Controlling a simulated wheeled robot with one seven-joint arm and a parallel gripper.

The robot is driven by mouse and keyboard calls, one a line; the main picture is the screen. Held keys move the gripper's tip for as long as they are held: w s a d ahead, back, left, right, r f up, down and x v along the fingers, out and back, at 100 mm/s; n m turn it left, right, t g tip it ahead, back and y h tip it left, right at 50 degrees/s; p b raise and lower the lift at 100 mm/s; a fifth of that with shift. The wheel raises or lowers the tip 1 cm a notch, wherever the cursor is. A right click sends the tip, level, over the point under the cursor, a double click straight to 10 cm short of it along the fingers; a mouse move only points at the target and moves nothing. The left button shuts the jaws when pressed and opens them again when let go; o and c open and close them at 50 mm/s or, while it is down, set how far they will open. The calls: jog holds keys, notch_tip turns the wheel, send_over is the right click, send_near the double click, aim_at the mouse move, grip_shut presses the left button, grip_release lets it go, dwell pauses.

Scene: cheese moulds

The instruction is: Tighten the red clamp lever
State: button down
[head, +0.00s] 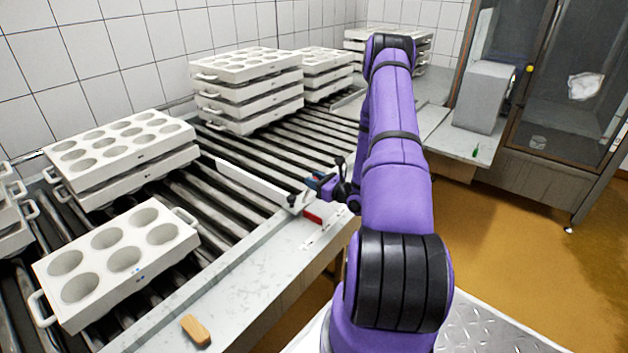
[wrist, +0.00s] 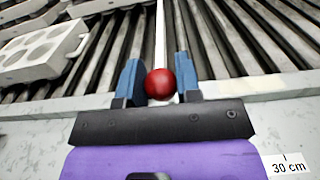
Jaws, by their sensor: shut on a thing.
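The red clamp lever shows in the wrist view as a round red knob (wrist: 160,84) between my two blue fingertips. My gripper (wrist: 158,80) is shut on this knob, one finger on each side of it. In the head view my gripper (head: 318,182) is at the near edge of the roller conveyor, at the end of a pale guide rail (head: 245,180). A small red part (head: 312,217) shows just below it on the metal edge. The rest of the lever is hidden by the gripper.
White moulds stand on the rollers: a single one (head: 125,262) in front, stacks (head: 250,95) farther back. A wooden block (head: 195,329) lies on the metal ledge (head: 250,275). A "30 cm" label (wrist: 289,166) is on the ledge. A grey box (head: 482,97) stands at right.

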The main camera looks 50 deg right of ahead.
jog(key=shift+s+d+f, duration=0.15)
jog(key=shift+s+f, duration=0.25)
jog(key=shift+s, duration=0.3)
jog(key=shift+t, duration=0.8)
jog(key=s+f, duration=0.3)
jog(key=f, duration=0.2)
jog(key=s+f, duration=0.2)
jog(key=shift+s+d+f, duration=0.15)
jog(key=shift+s, duration=0.15)
jog(key=shift+s+f+t, duration=0.1)
jog(key=shift+f+t, duration=0.45)
jog(key=shift+t, duration=0.05)
jog(key=shift+f, duration=0.1)
jog(key=c, duration=0.8)
grip_release()
jog(key=shift+c, duration=0.2)
